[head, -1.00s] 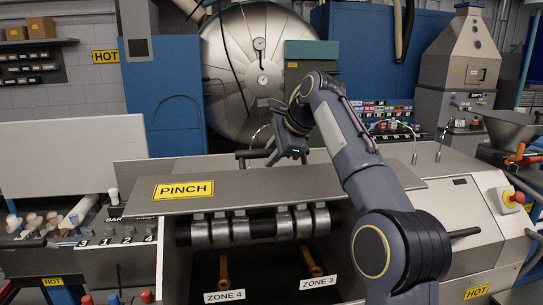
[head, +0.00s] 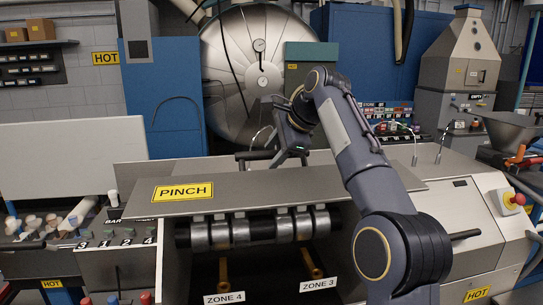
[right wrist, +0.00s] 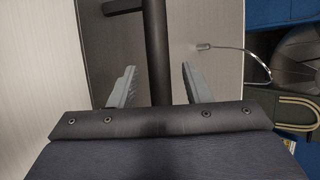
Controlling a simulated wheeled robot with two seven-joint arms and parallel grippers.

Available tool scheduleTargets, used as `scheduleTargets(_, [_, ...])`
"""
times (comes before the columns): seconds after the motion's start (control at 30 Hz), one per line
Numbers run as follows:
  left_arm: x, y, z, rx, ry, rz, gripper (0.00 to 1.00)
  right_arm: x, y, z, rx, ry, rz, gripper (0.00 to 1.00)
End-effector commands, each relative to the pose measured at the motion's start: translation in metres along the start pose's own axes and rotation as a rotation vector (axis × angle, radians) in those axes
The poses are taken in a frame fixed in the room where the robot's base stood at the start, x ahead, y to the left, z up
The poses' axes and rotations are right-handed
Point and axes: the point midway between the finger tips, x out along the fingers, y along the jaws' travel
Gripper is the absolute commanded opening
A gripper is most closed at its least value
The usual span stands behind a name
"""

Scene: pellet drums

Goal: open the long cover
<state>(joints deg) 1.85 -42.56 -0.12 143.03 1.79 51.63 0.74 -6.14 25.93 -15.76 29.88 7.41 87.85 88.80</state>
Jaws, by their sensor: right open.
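The long cover (head: 330,182) is a grey metal panel across the machine, with a yellow PINCH sign (head: 183,191) near its left end. A dark bar handle (head: 246,156) shows at its far edge, partly hidden behind my right gripper (head: 290,160). My right gripper is open over that far edge. In the right wrist view, the dark handle bar (right wrist: 157,50) runs between the two spread fingers of the gripper (right wrist: 157,85), with a gap on each side. I cannot tell how deep the bar sits between them. My left gripper is not in view.
Below the cover's near edge are metal bands (head: 240,232) on a dark barrel, with ZONE 4 (head: 224,298) and ZONE 3 (head: 318,285) labels. A red stop button (head: 518,198) is at the right. A white panel (head: 70,160) stands at the left. A large round tank (head: 235,75) stands behind.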

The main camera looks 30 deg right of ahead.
Motion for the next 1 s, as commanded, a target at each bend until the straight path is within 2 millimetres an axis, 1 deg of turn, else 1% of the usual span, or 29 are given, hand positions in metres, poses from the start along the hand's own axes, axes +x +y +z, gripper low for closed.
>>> scheduleTargets(0.03, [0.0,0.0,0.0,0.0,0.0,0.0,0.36,-0.01,-0.001,0.0,0.0,0.0,-0.005,0.44])
scheduleTargets(0.2, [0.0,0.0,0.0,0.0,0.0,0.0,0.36,-0.04,-0.001,-0.001,0.0,0.001,-0.003,0.44])
scheduleTargets(0.4, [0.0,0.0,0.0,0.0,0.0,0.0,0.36,-0.057,0.0,0.0,0.0,-0.001,0.0,0.44])
scheduleTargets(0.57, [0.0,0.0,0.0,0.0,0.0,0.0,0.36,-0.061,0.0,0.0,0.0,-0.001,0.0,0.44])
scheduleTargets(1.0, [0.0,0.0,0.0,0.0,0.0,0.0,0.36,-0.06,0.0,0.0,0.0,0.0,0.0,0.44])
